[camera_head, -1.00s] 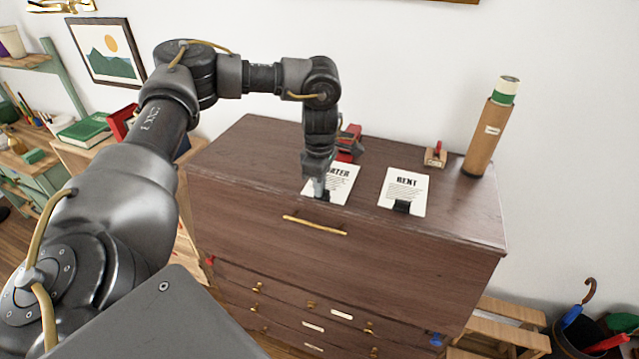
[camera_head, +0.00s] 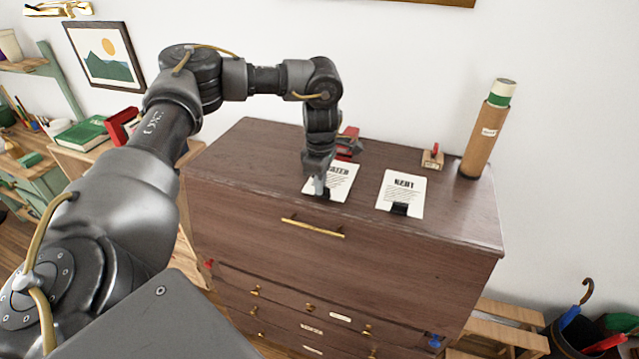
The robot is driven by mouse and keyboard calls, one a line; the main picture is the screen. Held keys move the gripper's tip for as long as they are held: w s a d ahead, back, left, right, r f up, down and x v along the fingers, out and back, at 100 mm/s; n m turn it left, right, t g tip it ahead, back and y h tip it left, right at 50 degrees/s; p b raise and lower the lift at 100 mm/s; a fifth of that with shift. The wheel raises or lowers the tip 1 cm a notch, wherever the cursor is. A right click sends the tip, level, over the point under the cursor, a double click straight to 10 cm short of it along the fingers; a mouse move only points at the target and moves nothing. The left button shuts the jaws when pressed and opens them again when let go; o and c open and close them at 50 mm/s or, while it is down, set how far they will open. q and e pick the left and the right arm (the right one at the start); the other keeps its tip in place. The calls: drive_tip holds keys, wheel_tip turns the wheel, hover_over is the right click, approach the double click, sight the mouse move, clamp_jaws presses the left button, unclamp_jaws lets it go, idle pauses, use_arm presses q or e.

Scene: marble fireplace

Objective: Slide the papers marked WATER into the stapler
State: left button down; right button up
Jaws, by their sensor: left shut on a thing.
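The papers marked WATER (camera_head: 341,183) lie flat on top of the dark wooden chest, their heading partly covered by my left gripper. My left gripper (camera_head: 320,190) points down at their front left part and is shut on the black clip at their front edge. The red stapler (camera_head: 349,139) stands just behind the papers, partly hidden by my left wrist. A second stack marked RENT (camera_head: 403,189) lies to the right, with a black clip (camera_head: 400,209) at its front edge. My right gripper is not in view.
The wooden chest (camera_head: 270,205) has brass handles and drawers. A small wooden stamp (camera_head: 433,157) and a tall cardboard tube (camera_head: 484,140) stand at the back right. An umbrella stand (camera_head: 572,340) is at the lower right. The chest top left of my gripper is clear.

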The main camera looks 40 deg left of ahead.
use_arm(q)
drive_tip(key=shift+w, duration=0.1)
idle(0.3)
drive_tip(key=shift+w+a, duration=0.1)
drive_tip(key=shift+w, duration=0.05)
drive_tip(key=shift+w+a, duration=0.15)
drive_tip(key=shift+w, duration=0.4)
drive_tip(key=shift+w+a, duration=0.1)
drive_tip(key=shift+w, duration=0.05)
drive_tip(key=shift+w, duration=0.1)
drive_tip(key=shift+w+a+p, duration=0.15)
drive_tip(key=shift+w+p, duration=0.2)
drive_tip(key=shift+w+a+p, duration=0.1)
drive_tip(key=shift+w+p, duration=0.15)
drive_tip(key=shift+p, duration=0.05)
idle(0.4)
